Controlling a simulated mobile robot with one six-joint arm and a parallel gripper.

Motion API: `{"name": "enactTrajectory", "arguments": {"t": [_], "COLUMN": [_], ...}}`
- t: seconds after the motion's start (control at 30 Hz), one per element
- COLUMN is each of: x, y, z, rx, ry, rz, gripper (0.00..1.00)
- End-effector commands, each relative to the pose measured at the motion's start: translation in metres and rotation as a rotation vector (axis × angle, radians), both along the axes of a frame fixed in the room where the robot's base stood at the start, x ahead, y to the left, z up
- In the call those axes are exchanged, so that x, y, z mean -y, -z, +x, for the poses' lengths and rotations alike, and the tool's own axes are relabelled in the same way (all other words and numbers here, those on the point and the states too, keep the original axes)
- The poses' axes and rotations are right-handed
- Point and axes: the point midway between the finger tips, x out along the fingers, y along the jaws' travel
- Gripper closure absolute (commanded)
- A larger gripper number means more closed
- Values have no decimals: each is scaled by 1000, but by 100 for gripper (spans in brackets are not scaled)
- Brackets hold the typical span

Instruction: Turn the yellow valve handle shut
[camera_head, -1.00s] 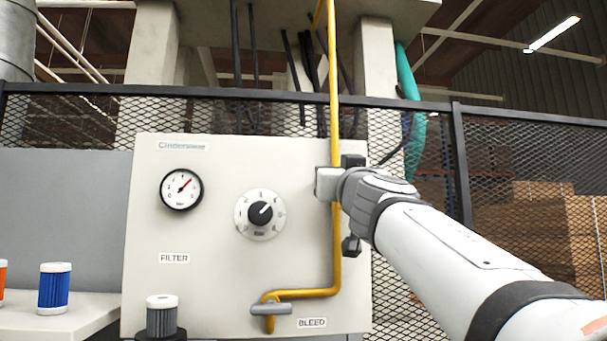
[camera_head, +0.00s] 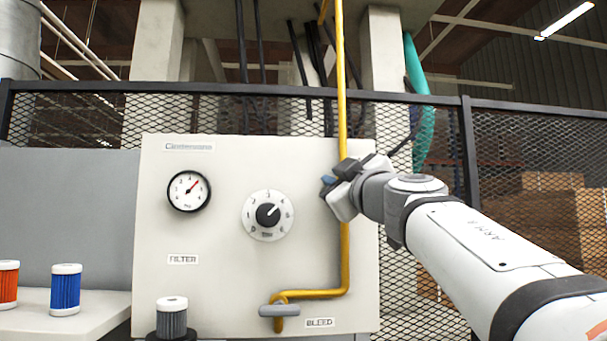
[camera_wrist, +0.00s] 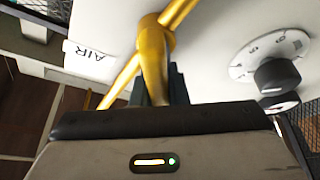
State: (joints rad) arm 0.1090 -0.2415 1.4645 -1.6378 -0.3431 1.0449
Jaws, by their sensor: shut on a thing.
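The yellow valve handle (camera_wrist: 154,68) shows in the wrist view, running from its hub on the yellow pipe (camera_wrist: 181,12) down between the dark fingers of my gripper (camera_wrist: 161,90). The handle lies at a slant to the pipe, neither in line with it nor square across it. Its gripped end is hidden by the fingers and the gripper body. In the head view my gripper (camera_head: 344,187) is tilted at the panel's right side, in front of the vertical yellow pipe (camera_head: 341,75), and hides the handle.
The pale panel (camera_head: 220,235) carries a gauge (camera_head: 188,191), a black knob (camera_head: 268,215) and a grey bleed lever (camera_head: 279,311). An AIR label (camera_wrist: 89,62) sits beside the pipe. Filters, including a blue one (camera_head: 65,290), stand at left. A mesh fence (camera_head: 540,150) is behind.

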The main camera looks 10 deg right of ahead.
Motion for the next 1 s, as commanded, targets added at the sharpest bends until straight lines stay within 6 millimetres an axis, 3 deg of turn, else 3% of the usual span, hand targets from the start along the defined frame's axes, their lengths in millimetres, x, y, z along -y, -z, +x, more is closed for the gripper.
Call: {"name": "enactTrajectory", "arguments": {"t": [0.6,1.0], "x": [-11,-13], "y": [15,24], "z": [0,0], "rx": [-1,-1], "ry": [0,-2], "rz": [-580,-837], "gripper": [100,100]}}
